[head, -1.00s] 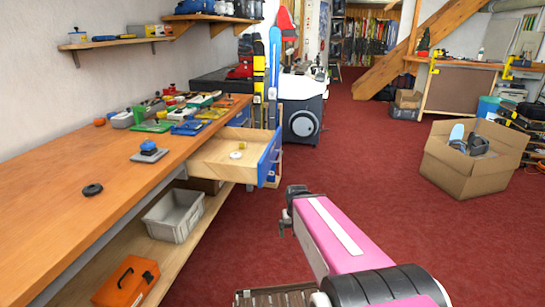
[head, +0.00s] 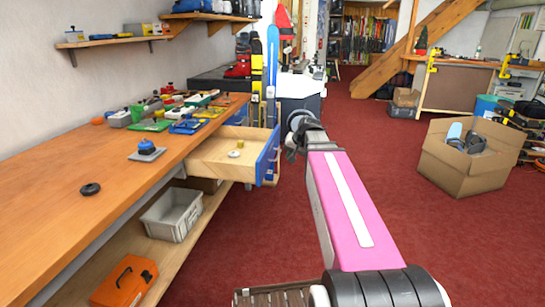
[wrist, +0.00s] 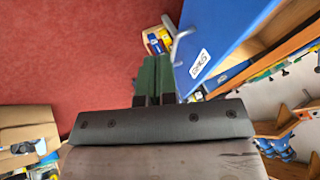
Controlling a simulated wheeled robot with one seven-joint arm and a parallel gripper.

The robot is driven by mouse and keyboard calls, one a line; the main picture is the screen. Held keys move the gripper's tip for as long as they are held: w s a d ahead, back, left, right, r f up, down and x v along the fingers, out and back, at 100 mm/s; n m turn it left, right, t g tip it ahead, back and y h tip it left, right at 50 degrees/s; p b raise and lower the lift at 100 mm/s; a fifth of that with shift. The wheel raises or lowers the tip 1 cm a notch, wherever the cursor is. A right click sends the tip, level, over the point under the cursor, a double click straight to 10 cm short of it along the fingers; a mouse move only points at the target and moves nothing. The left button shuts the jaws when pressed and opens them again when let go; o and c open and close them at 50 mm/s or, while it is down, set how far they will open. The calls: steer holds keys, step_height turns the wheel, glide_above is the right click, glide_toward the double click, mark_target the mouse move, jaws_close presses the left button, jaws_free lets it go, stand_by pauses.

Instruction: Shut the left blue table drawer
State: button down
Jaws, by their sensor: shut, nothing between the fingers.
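The left blue table drawer (head: 268,161) stands pulled out from the side of the long wooden bench, its blue front facing the aisle. A small yellow and white round item (head: 235,154) lies inside it. In the wrist view the blue drawer front (wrist: 222,28), with a label and a pale bar handle (wrist: 181,42), is to the right of my fingers. My gripper (head: 292,153) is just right of the drawer front in the head view. Its green fingers (wrist: 155,75) are together and hold nothing. They appear apart from the handle.
The wooden bench (head: 60,195) carries tools and a black ring (head: 90,189). Below are a grey bin (head: 173,214) and an orange case (head: 125,281). Skis (head: 272,75) stand behind the drawer.

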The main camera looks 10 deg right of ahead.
mark_target(269, 159)
steer(key=shift+t, duration=0.4)
steer(key=shift+w+a+f, duration=0.75)
steer(key=shift+w+a, duration=0.35)
steer(key=shift+w, duration=0.25)
steer(key=shift+w+a+f, duration=0.8)
steer(key=shift+w+a, duration=0.25)
steer(key=shift+w, duration=0.3)
steer(key=shift+w+a+f, duration=0.75)
steer(key=shift+w+a, duration=0.35)
steer(key=shift+w, duration=0.25)
steer(key=w+a, duration=0.3)
steer(key=a, duration=0.6)
steer(key=w+a, duration=0.3)
steer(key=a, duration=0.6)
steer(key=w+a, duration=0.3)
steer(key=a, duration=0.6)
steer(key=shift+w, duration=0.4)
